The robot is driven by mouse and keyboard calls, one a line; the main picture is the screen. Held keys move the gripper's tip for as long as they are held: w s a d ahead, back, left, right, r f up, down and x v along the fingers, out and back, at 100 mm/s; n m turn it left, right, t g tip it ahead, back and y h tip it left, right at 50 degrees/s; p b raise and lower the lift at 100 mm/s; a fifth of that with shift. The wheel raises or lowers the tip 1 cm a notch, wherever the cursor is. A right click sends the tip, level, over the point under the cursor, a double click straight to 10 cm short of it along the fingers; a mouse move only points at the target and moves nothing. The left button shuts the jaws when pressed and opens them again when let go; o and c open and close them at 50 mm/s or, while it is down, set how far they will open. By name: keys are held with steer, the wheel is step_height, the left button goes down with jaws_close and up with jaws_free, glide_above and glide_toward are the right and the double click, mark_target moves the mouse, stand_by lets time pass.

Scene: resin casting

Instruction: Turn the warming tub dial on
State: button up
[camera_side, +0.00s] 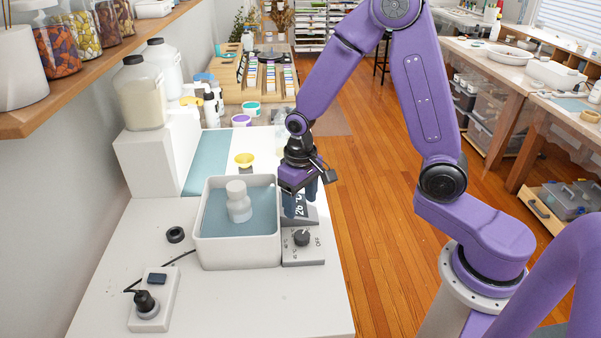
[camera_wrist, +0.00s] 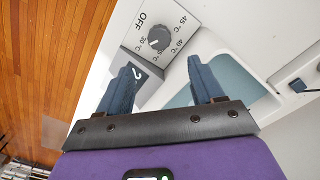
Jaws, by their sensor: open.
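The warming tub (camera_side: 240,252) is a white rectangular basin of blue-grey water on the white table; its corner shows in the wrist view (camera_wrist: 262,92). Its control panel (camera_side: 290,258) is at the tub's right side. The dark dial (camera_side: 302,237) has printed OFF and temperature marks around it. In the wrist view the dial (camera_wrist: 159,37) has a small white mark; I cannot tell exactly which label it points at. The display (camera_side: 299,205) reads about 26 °C, partly hidden by a finger. My gripper (camera_wrist: 162,66) is open and empty, above the panel, apart from the dial.
A white bottle (camera_side: 238,203) stands in the tub. A black ring (camera_side: 175,235) and a power strip (camera_side: 154,300) with a plug and cable lie left of it. A yellow cup (camera_side: 245,160) stands behind the tub. The front of the table is mostly clear.

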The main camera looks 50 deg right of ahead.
step_height(320, 180, up, 7)
steer(key=shift+r, duration=0.2)
stand_by(0.4)
steer(key=s+r+n, duration=0.3)
steer(key=s+n, duration=0.9)
steer(key=s, duration=1.1)
steer(key=shift+r+n, duration=0.15)
steer(key=shift+n, duration=0.15)
